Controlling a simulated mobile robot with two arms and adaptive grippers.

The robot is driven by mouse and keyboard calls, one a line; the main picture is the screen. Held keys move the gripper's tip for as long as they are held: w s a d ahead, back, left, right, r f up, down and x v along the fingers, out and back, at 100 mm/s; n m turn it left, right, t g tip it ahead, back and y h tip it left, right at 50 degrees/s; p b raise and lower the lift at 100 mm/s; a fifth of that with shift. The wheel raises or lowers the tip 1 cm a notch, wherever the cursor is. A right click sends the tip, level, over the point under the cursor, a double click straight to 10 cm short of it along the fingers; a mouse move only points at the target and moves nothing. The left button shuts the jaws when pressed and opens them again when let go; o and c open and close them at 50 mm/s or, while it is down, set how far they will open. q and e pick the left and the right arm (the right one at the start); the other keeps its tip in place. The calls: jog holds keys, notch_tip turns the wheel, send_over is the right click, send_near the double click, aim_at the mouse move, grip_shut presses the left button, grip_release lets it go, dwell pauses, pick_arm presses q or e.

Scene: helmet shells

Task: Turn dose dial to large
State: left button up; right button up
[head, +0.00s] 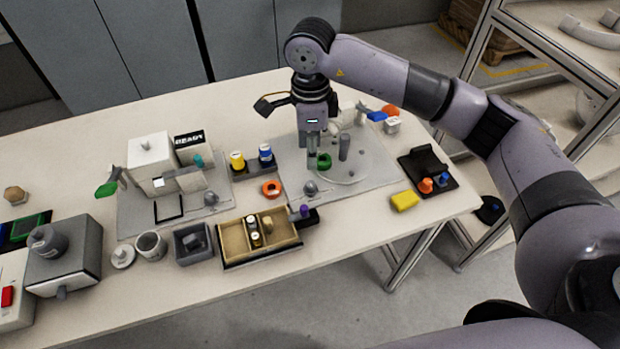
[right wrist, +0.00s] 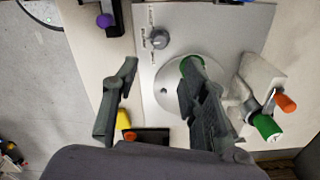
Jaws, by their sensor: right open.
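The dose dial (head: 310,188) is a small grey knob near the front left of the right-hand light grey plate (head: 375,178). In the right wrist view the dial (right wrist: 159,38) sits at the top middle, with small printed labels on its left side. I cannot read the labels or tell the pointer's setting. My right gripper (head: 313,160) is low over the plate, behind the dial in the head view. In the right wrist view the gripper (right wrist: 160,78) has its fingers spread, with nothing between them; the dial lies beyond the fingertips. My left gripper is in neither view.
A green ring (head: 324,161) and a grey post (head: 344,147) stand close to the right gripper. An orange ring (head: 271,188) and a purple-topped item (head: 304,211) flank the dial. A yellow block (head: 405,201) and a black tray (head: 428,160) are at right.

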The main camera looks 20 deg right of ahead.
aim_at(310, 183)
notch_tip(310, 183, down, 12)
jog(key=shift+r+p, duration=0.1)
jog(key=shift+p, duration=0.65)
grip_shut()
